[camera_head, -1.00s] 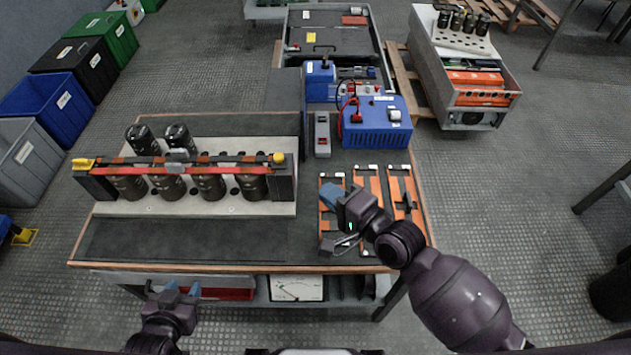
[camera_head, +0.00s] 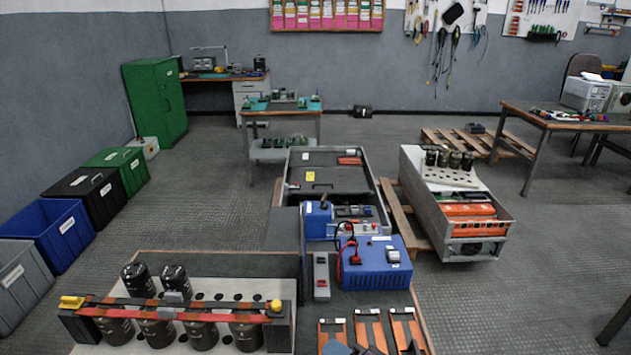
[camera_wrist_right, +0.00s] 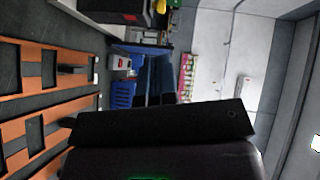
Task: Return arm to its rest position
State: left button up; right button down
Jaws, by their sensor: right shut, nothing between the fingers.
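In the head view only the tip of my right gripper (camera_head: 337,347) shows, at the bottom edge. It is over the near part of the workbench, by the orange-brown frames (camera_head: 370,329). In the right wrist view its two dark blue fingers (camera_wrist_right: 157,72) lie close together, shut, with nothing seen between them. The frames also show at the left of that view. The rest of my right arm is below the head picture. My left gripper and arm are not in view.
The capacitor bank (camera_head: 232,320) with its red-and-black bar (camera_head: 170,311) stands on the bench at left. A blue power unit (camera_head: 375,264) and a grey box (camera_head: 321,275) stand beyond the frames. Crates line the left wall. Open floor lies at right.

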jog(key=s+d+f+n+t+h, duration=0.1)
jog(key=d+f+n+h, duration=0.1)
jog(key=d+n+h, duration=0.4)
jog(key=d+f+n+t+h, duration=0.1)
jog(key=d+f+n, duration=0.2)
jog(key=d, duration=0.4)
jog(key=s+d+f+g+h, duration=0.1)
jog(key=s+d+f+h, duration=0.1)
jog(key=s+d+f, duration=0.2)
jog(key=s+d+f+m+g+h, duration=0.1)
jog(key=s+d+f, duration=0.3)
jog(key=s, duration=0.5)
jog(key=d+h, duration=0.1)
jog(key=d, duration=0.1)
jog(key=shift+s+d+f+h, duration=0.25)
jog(key=shift+s+d+h, duration=0.1)
jog(key=shift+h, duration=0.05)
